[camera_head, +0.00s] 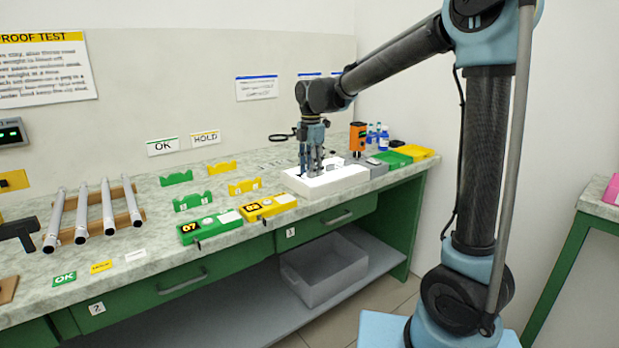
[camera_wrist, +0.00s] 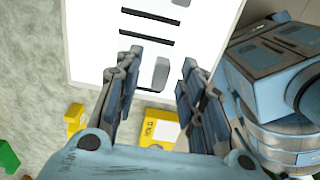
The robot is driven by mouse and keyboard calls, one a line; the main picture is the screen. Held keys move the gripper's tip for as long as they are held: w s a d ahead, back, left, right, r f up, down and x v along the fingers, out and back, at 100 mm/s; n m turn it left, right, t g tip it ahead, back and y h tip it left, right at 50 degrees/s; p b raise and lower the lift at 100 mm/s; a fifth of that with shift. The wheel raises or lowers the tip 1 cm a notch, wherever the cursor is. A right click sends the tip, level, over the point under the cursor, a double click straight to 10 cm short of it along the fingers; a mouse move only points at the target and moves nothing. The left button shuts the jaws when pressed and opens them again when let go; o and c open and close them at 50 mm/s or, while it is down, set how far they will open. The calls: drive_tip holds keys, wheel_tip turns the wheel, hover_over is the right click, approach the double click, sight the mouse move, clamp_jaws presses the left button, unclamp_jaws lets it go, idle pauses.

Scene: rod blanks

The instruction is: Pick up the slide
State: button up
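A white box or tray (camera_head: 325,187) with an open, bright top stands on the bench below my gripper (camera_head: 313,172). In the wrist view the white tray (camera_wrist: 92,35) shows several dark slots. A small grey rounded piece (camera_wrist: 161,73) stands in or on the tray, with a darker shape beside it. It may be the slide, but I cannot tell for sure. My gripper (camera_wrist: 160,60) points down over the tray with its fingers spread. The grey piece shows in the gap between the fingers, and no contact is visible.
Yellow (camera_head: 268,207) and green (camera_head: 210,228) numbered units lie left of the tray. An orange device (camera_head: 357,137), blue bottles (camera_head: 378,138) and green and yellow pads stand behind right. Metal rods (camera_head: 82,212) lie on a rack far left. A grey bin (camera_head: 325,270) is on the shelf below.

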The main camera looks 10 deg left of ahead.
drive_tip(key=shift+f, duration=0.2)
clamp_jaws()
